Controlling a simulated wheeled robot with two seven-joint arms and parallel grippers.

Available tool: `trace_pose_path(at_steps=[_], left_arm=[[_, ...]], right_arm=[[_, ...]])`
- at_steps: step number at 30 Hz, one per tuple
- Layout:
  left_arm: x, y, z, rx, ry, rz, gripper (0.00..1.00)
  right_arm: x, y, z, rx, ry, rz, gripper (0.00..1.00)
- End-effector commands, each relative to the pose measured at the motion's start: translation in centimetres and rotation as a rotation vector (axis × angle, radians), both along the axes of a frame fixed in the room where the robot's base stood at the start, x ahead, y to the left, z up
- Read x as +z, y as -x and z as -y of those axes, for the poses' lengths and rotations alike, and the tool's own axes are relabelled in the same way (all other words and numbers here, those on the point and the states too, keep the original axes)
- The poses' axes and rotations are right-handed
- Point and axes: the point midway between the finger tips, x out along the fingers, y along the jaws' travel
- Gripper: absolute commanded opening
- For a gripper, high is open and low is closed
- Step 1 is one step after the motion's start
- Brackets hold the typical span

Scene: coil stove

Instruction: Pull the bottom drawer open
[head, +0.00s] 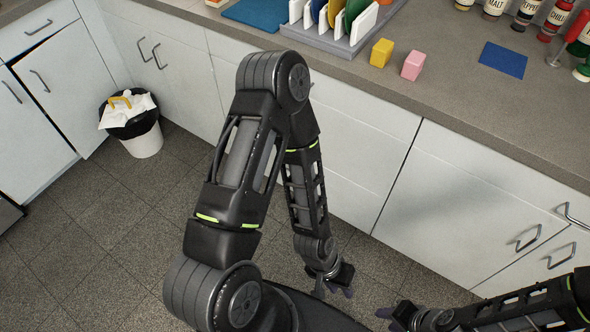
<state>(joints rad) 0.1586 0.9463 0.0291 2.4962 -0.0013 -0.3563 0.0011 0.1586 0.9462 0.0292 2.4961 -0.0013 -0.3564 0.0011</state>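White cabinet fronts run under the counter. Stacked panels, split by a horizontal seam, show behind my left arm: an upper front (365,120) and a lower front (345,195). Both look closed. No handle shows on their visible parts, and my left arm hides much of them. I cannot tell for certain which panel is the bottom drawer. My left gripper (334,289) hangs low over the floor in front of the cabinets, open and empty, touching nothing. My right gripper (388,318) is at the bottom edge, fingers apart and empty, also away from the cabinets.
A white bin (145,141) with a black liner stands at the left corner. More fronts with handles (528,237) are at right. The counter (440,100) holds a rack (345,45), yellow block (381,52), pink block (413,65) and jars. The tiled floor (120,230) is clear at left.

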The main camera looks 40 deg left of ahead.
Motion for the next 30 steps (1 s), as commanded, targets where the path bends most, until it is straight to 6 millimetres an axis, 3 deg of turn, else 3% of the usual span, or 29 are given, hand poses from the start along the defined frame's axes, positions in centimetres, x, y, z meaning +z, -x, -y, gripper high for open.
trace_pose_path(at_steps=[5,8,11,16,20,22,23,26,27,29,30], left_arm=[[-1.0,-0.2,-0.2,0.050,0.001,-0.024,0.29],[-3.1,-0.5,-0.7,0.175,0.006,-0.088,0.29],[-6.5,-1.1,-1.2,0.409,0.026,-0.210,0.29],[-13.7,-3.8,-1.7,1.048,0.152,-0.560,0.29],[-18.4,-9.5,-2.6,1.639,0.392,-0.920,0.29],[-20.3,-14.0,-4.4,1.937,0.589,-1.134,0.29],[-21.0,-16.1,-5.8,2.053,0.690,-1.226,0.29],[-22.7,-22.9,-12.7,2.354,1.108,-1.540,0.29],[-23.2,-25.2,-16.4,-2.316,-1.244,1.584,0.29],[-23.7,-27.7,-22.4,-2.009,-1.308,1.479,0.29],[-23.9,-28.7,-26.3,-1.830,-1.345,1.419,0.29]], right_arm=[[-0.8,-0.1,0.0,0.000,0.000,0.001,0.36],[-2.5,-0.2,0.1,-0.002,0.001,0.003,0.36],[-5.3,-0.3,0.2,-0.006,0.004,0.006,0.36],[-12.3,-0.8,0.5,-0.016,0.009,0.014,0.36],[-18.6,-1.2,0.8,-0.026,0.014,0.022,0.36],[-21.9,-1.4,1.0,-0.031,0.018,0.027,0.36],[-23.2,-1.5,1.1,-0.033,0.019,0.029,0.36],[-27.6,-1.9,1.3,-0.040,0.024,0.036,0.36],[-29.2,-2.0,1.4,-0.043,0.025,0.038,0.36],[-31.2,-2.2,1.5,-0.046,0.028,0.042,0.36],[-32.3,-2.2,1.6,-0.049,0.029,0.044,0.36]])
